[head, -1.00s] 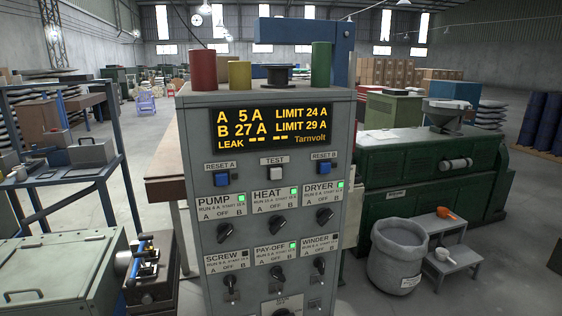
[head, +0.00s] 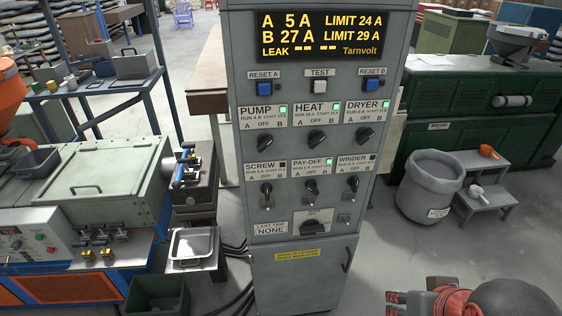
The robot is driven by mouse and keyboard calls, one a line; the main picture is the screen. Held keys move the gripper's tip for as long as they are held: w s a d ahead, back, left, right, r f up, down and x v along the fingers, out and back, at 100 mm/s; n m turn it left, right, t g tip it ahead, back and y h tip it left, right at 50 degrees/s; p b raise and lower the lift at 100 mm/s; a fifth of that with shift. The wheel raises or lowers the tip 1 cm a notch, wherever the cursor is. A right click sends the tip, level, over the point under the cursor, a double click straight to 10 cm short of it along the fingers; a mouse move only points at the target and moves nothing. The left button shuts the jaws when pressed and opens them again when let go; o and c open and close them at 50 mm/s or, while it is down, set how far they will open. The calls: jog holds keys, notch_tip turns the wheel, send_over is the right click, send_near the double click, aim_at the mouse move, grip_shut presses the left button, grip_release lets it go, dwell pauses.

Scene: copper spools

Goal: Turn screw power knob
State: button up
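The grey control cabinet (head: 250,130) stands upright in the middle of the head view. The screw power knob (head: 266,188) is a small dark knob under the SCREW label (head: 264,167), at the left of the lower knob row. The small lamp by that label is dark. The display (head: 320,37) reads A 5 A, limit 24 A, and B 27 A, limit 29 A. Part of my arm's end (head: 440,300) shows at the bottom right, apart from the cabinet and well below the knob. Its fingers cannot be made out clearly.
Pump (head: 278,139), heat (head: 317,139), dryer (head: 365,136) and pay-off (head: 311,186) knobs have green lamps; the winder knob (head: 353,183) lamp is dark. A grey bin (head: 428,188) and steps (head: 490,195) stand right. A bench machine (head: 100,180) stands close on the left.

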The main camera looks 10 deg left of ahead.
jog(key=w+a+f+n+g+y+p, duration=0.1)
jog(key=w+a+f+n+g+p, duration=0.15)
jog(key=a+f, duration=0.4)
jog(key=w+a+f+n+g+p, duration=0.1)
jog(key=a+f+n+g+p, duration=0.15)
jog(key=a+f, duration=0.45)
jog(key=m+t+y+p, duration=0.2)
jog(key=t+y+p, duration=0.2)
jog(key=t, duration=1.3)
send_near(267, 195)
jog(key=w, duration=0.2)
jog(key=x, duration=0.7)
jog(key=shift+a+r, duration=0.15)
jog(key=shift+a, duration=0.05)
jog(key=shift+s, duration=0.1)
jog(key=shift+c, duration=0.3)
grip_shut()
